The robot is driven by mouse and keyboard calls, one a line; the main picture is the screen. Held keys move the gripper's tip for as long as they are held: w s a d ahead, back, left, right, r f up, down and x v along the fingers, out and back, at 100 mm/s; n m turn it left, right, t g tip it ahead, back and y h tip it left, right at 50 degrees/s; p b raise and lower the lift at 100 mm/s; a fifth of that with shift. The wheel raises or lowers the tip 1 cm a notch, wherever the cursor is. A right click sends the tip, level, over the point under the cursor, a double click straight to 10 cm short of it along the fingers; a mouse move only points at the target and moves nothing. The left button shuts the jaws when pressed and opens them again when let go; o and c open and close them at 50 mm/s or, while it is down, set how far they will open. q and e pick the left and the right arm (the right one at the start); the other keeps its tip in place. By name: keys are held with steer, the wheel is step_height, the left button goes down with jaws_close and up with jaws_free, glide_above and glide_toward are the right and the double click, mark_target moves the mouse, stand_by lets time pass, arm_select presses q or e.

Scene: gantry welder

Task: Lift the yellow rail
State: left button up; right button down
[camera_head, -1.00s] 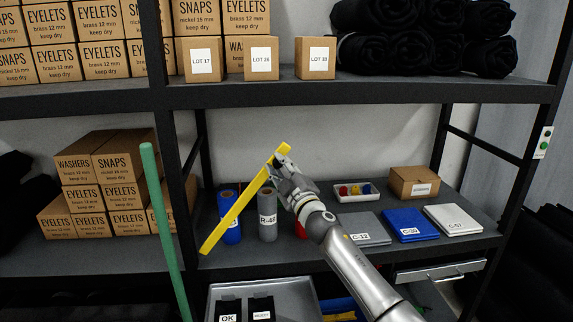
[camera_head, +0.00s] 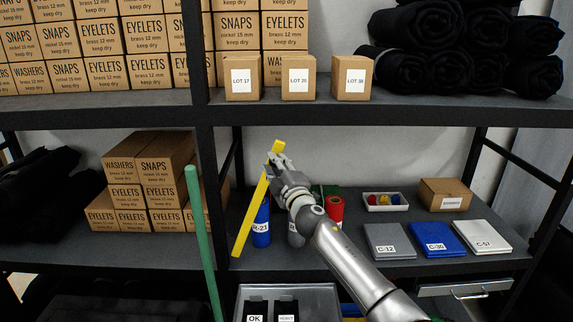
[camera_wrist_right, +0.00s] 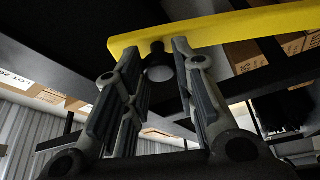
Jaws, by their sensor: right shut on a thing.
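The yellow rail (camera_head: 251,214) hangs tilted in front of the shelf's middle bay, its upper end at my right gripper (camera_head: 276,162) and its lower end down to the left. My right gripper is shut on the rail near that upper end, clear of the shelf board. In the right wrist view the rail (camera_wrist_right: 215,28) crosses the top of the picture, just beyond the fingertips (camera_wrist_right: 155,62). A dark round stub with a pale end (camera_wrist_right: 159,64) shows between the two fingers. My left gripper is not in view.
The upper shelf edge (camera_head: 400,112) runs above the rail, and a dark upright (camera_head: 205,170) stands to its left. A green pole (camera_head: 202,240) leans nearby. Behind the rail stands a blue roll (camera_head: 261,228). A grey tray (camera_head: 330,291) lies below.

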steer(key=shift+a, duration=0.4)
steer(key=c, duration=1.2)
jaws_free()
steer(key=shift+r, duration=0.1)
steer(key=v, duration=1.2)
